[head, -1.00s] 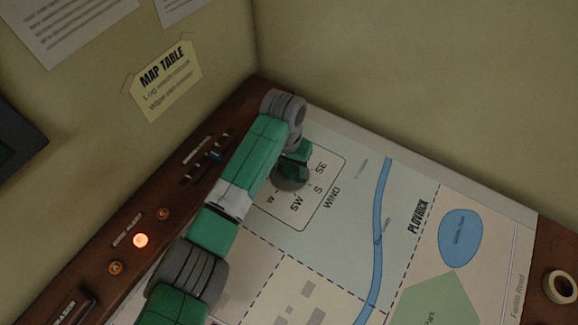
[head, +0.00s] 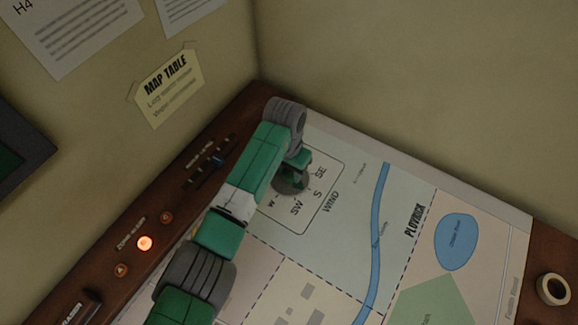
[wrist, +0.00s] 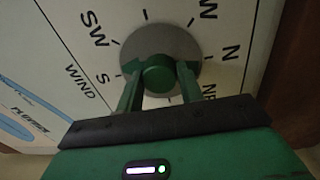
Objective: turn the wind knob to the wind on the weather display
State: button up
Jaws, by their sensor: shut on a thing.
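The wind knob (wrist: 158,72) is a green cap on a round grey disc, set in a square marked WIND on the map table. Direction letters ring it; SW, S, N and NE show in the wrist view. My gripper (wrist: 159,80) is shut on the knob, a green finger at each side. In the head view my gripper (head: 296,168) is over the disc (head: 291,184) and hides part of it and some letters. I cannot tell which letter the knob points at. No weather display reading is visible; a dark screen (head: 18,155) is cut off at the left edge.
The wooden edge left of the map holds a slider (head: 217,160), a lit orange button (head: 144,243) and unlit buttons (head: 166,217). A tape roll (head: 553,289) lies at the right. Walls rise behind the table's corner. The map's middle is clear.

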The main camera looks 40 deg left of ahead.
aim_at(289, 171)
jog(key=m+p, duration=0.2)
jog(key=m, duration=0.4)
jog(key=shift+p, duration=0.35)
jog(key=shift+m, duration=0.3)
jog(key=o, duration=1)
jog(key=r+p, duration=0.1)
jog(key=r, duration=0.3)
jog(key=r+p, duration=0.1)
jog(key=r, duration=0.3)
jog(key=shift+w+a, duration=0.15)
jog(key=shift+a, duration=0.05)
jog(key=shift+f, duration=0.1)
